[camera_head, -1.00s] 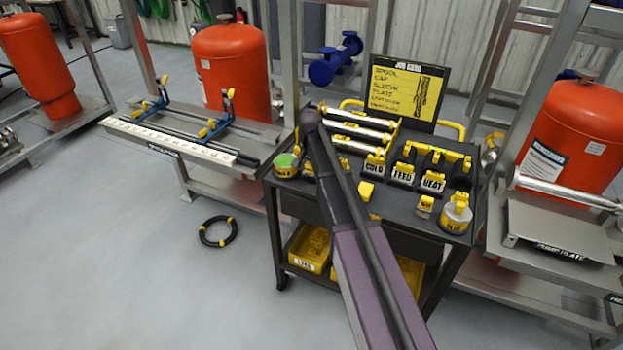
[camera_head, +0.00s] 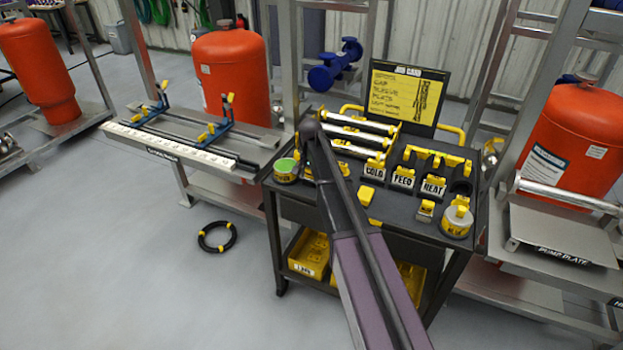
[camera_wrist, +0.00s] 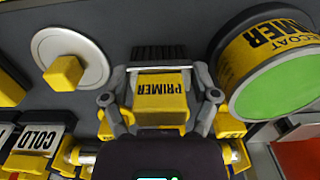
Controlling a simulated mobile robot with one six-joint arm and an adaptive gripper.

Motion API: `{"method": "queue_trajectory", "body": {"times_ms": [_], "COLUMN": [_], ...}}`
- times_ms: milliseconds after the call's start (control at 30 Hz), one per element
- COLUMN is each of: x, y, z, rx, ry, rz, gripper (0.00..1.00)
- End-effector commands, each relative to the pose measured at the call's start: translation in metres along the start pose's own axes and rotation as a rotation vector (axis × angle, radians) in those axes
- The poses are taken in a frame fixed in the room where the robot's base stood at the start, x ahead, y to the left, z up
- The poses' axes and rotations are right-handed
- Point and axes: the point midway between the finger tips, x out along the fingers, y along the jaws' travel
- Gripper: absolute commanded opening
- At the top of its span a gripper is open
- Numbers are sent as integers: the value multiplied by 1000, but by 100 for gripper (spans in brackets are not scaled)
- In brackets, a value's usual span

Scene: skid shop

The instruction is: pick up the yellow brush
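The yellow brush (camera_wrist: 160,98) shows in the wrist view, with a block marked PRIMER and dark bristles (camera_wrist: 166,54) towards the top of the picture. My gripper (camera_wrist: 163,75) has one finger on each side of it, close to the brush's edges. I cannot tell whether the fingers press on it or stand just clear. In the head view my dark arm comes down over the left part of the black cart (camera_head: 405,207) and hides the gripper and most of that spot.
A green-topped primer tin (camera_wrist: 270,70) stands close right of the gripper in the wrist view; it also shows in the head view (camera_head: 286,171). A white disc with a yellow knob (camera_wrist: 70,60) is to the left. Labelled holders (camera_head: 402,178), silver rods and a job card (camera_head: 407,96) crowd the cart.

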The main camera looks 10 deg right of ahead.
Motion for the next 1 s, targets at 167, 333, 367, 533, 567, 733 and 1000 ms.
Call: {"method": "queue_trajectory", "body": {"times_ms": [167, 333, 367, 533, 567, 733, 1000], "x": [0, 0, 0, -3, -4, -12, -33], "y": [0, 0, 0, 0, 0, 0, 0], "z": [0, 0, 0, 0, 0, 0, 0], "rx": [0, 0, 0, 0, 0, 0, -1], "ry": [0, 0, 0, 0, 0, 0, 0], "rz": [0, 0, 0, 0, 0, 0, 0], "gripper": [28, 28, 27, 27, 27, 27, 27]}}
